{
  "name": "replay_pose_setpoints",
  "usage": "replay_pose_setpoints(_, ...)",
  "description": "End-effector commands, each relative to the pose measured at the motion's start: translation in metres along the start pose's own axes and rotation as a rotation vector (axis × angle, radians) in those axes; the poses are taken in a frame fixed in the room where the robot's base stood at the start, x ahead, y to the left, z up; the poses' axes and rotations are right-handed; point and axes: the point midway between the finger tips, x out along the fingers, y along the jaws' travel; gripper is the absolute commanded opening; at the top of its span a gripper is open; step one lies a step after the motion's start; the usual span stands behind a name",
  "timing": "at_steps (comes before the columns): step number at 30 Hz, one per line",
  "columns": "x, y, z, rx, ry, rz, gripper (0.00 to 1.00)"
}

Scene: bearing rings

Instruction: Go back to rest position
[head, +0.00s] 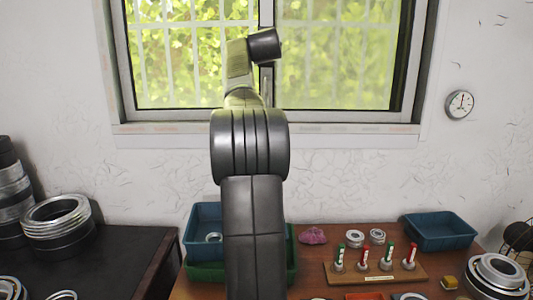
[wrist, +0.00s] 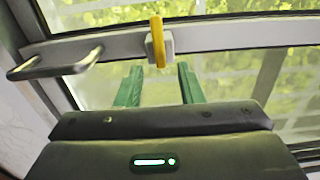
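My arm rises through the middle of the head view, folded up in front of the window (head: 335,60). My gripper is hidden behind or beyond the arm links in the head view. In the wrist view my gripper (wrist: 157,85) shows two green fingers held apart with nothing between them. Beyond the fingertips are the window frame (wrist: 230,38), a grey handle (wrist: 55,62) and a yellow lever (wrist: 157,42). I cannot tell how far the fingers are from the window.
The wooden table (head: 310,262) holds a blue bin (head: 203,216), a green bin (head: 205,272), a teal bin (head: 440,231), a pink cloth (head: 312,235), bearing rings (head: 355,238) and a wooden rack (head: 375,275) with several red and green pegs. Stacked rings (head: 58,217) stand on the dark table at left.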

Motion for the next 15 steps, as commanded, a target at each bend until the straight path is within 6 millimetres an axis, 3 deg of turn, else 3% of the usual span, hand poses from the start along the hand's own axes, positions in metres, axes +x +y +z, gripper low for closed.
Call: replay_pose_setpoints(15,-0.083,0.003,0.000,0.001,-0.001,0.000,0.35)
